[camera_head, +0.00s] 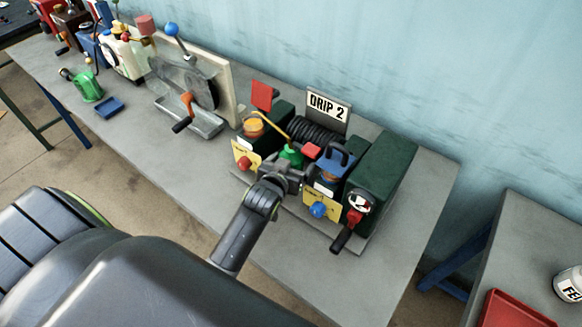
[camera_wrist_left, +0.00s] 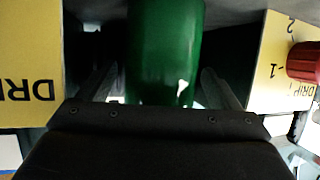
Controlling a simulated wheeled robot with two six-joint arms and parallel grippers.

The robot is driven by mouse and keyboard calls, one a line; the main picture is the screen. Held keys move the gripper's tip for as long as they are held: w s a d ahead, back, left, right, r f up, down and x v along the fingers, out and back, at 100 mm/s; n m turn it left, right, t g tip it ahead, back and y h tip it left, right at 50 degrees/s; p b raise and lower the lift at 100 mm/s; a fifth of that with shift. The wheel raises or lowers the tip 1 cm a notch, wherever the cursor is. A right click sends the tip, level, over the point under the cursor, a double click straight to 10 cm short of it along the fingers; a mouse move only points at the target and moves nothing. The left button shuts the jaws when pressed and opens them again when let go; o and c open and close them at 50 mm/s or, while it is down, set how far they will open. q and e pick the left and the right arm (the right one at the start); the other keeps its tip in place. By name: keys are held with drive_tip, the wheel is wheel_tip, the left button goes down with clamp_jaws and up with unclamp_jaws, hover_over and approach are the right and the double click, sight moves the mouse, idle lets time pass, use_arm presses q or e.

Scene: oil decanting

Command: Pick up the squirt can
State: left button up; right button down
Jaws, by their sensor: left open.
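The squirt can is green (camera_head: 291,155), with a thin yellow spout pointing up and left. It stands between the two yellow-labelled blocks of the drip machine. My left gripper (camera_head: 287,173) is open in front of it. In the left wrist view the green can body (camera_wrist_left: 165,50) lies between the two open fingers of the gripper (camera_wrist_left: 160,88), with dark gaps on both sides. The can's lower part is hidden by the gripper in the head view. My right gripper is not in view.
The drip machine has a red knob (camera_head: 243,163), a blue knob (camera_head: 318,209), a black-handled crank (camera_head: 343,236) and a DRIP 2 sign (camera_head: 328,105) close around the can. A grey crank machine (camera_head: 185,85) and a green can-like object (camera_head: 87,84) are further left. The front right bench (camera_head: 350,285) is clear.

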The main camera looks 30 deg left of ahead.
use_arm(q)
drive_tip(key=shift+r, duration=0.1)
drive_tip(key=c, duration=1.4)
